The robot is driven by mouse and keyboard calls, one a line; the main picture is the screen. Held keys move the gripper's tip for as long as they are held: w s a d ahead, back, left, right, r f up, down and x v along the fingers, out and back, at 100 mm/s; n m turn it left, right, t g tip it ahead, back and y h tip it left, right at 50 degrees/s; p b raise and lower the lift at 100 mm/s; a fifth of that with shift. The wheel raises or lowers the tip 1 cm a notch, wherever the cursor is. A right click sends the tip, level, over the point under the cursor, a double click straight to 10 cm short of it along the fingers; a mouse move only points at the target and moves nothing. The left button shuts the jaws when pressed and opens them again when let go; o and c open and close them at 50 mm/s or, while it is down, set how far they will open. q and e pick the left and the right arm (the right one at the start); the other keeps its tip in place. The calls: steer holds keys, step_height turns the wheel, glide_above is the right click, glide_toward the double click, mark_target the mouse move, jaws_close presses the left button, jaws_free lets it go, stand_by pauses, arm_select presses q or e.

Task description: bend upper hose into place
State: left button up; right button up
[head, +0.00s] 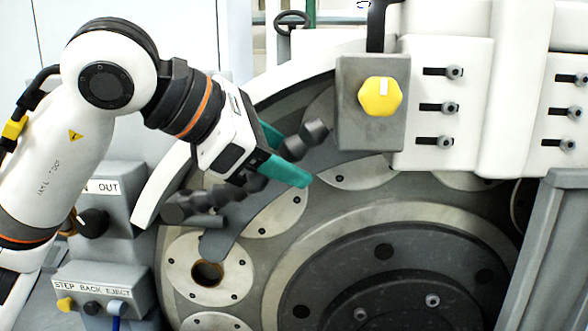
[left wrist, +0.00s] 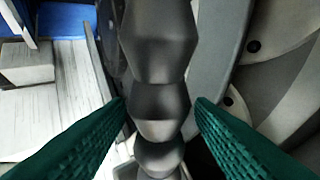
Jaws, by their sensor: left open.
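A dark grey segmented hose (head: 305,140) lies across the upper left of the grinder face in the head view, slanting from lower left to upper right. My left gripper (head: 296,163) is over its upper part, with green fingers pointing down to the right and hiding some segments. In the left wrist view the hose (left wrist: 158,100) runs top to bottom between the fingertips (left wrist: 160,108). The fingers are open, one on each side of the hose. A small gap shows on the right; contact on the left is unclear. My right gripper is not in view.
A grey box with a yellow knob (head: 380,97) stands right of the gripper. White blocks (head: 445,100) with bolts lie further right. The round grinder plate (head: 385,262) with holed discs is below. Control boxes (head: 105,285) with buttons are at lower left.

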arm_select(q)
steer(key=b+v, duration=0.3)
steer(key=v, duration=0.7)
